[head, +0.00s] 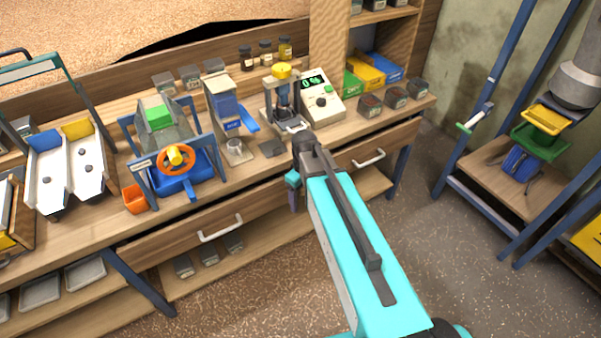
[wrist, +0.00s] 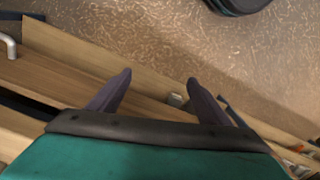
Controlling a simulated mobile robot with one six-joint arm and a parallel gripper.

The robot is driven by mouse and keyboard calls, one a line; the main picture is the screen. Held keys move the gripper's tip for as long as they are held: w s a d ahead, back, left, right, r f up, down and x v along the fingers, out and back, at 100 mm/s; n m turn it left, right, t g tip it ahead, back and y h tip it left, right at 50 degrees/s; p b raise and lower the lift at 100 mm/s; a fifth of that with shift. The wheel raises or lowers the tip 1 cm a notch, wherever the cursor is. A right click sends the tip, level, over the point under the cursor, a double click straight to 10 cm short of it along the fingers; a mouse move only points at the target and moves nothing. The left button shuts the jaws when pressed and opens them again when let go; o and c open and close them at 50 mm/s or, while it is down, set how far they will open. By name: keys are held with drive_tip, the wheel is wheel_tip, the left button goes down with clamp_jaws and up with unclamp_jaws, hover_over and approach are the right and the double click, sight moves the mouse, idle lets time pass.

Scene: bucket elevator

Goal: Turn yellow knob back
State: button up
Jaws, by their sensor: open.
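A yellow knob (head: 282,70) sits on top of a small grey press-like device (head: 285,98) on the workbench, in the head view. In the head view my arm's end hangs in front of the bench edge, below and apart from the grey device. Neither yellow part shows in the wrist view.
A white box with a green display (head: 322,98) stands right of the device. A blue-and-grey dispenser (head: 226,103) stands to its left. Drawer handles (head: 220,229) stick out from the bench front. Open floor (head: 430,235) lies at the right, before a blue-framed rack.

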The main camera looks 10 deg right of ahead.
drive_tip(key=s+f+m+g, duration=0.2)
drive_tip(key=s+f+m, duration=0.1)
drive_tip(key=s+f, duration=0.9)
drive_tip(key=s+f+m+g, duration=0.3)
drive_tip(key=s+f, duration=0.9)
drive_tip(key=s, duration=1)
drive_tip(key=shift+f+m+g+b, duration=0.3)
drive_tip(key=shift+m+b, duration=0.1)
